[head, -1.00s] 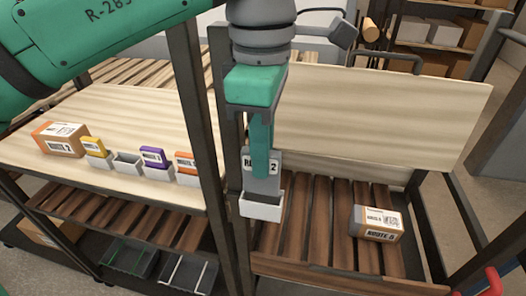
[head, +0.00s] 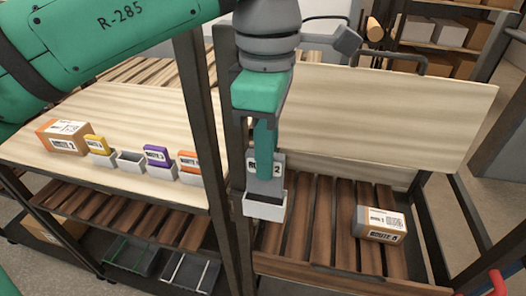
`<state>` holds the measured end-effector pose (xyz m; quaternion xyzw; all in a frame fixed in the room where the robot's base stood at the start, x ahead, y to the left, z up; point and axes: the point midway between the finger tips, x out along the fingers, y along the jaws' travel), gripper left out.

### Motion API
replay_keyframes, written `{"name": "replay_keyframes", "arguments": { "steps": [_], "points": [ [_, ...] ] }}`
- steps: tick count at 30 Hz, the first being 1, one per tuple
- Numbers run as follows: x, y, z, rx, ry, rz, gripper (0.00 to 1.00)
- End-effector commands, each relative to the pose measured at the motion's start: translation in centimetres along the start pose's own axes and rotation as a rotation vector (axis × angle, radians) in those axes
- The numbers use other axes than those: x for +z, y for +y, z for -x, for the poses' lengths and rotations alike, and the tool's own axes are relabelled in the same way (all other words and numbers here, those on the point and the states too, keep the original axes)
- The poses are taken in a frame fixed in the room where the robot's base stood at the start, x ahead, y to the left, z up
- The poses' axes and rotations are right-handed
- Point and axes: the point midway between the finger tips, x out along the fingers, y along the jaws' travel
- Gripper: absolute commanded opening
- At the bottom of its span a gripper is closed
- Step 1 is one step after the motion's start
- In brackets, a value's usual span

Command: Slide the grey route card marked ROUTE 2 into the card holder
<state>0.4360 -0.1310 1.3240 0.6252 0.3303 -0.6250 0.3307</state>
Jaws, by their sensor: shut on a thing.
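The grey route card (head: 264,188) is upright in my gripper (head: 265,172), with its white label partly covered by a green finger; a "2" shows at the label's right side. My gripper is shut on the card and points down. The white card holder (head: 264,210) is directly below, on the front of the right-hand cart by its dark post. The card's lower end is at the holder's mouth, where a dark opening shows in front of it. I cannot tell whether the lower edge is inside.
On the left table (head: 100,118) stand a ROUTE box (head: 64,138), an empty white holder (head: 130,161) and holders with yellow (head: 96,144), purple (head: 156,155) and orange (head: 190,161) cards. A box (head: 381,224) lies on the cart's slats. A dark post (head: 202,110) stands close left of my gripper.

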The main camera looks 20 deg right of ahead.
Motion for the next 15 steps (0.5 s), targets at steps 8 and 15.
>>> {"name": "replay_keyframes", "arguments": {
  "steps": [8,15],
  "points": [
    [-0.3,-0.1,-0.6,0.000,0.000,0.008,0.00],
    [-0.3,-0.2,-1.1,-0.001,0.000,0.008,0.00]
  ]
}}
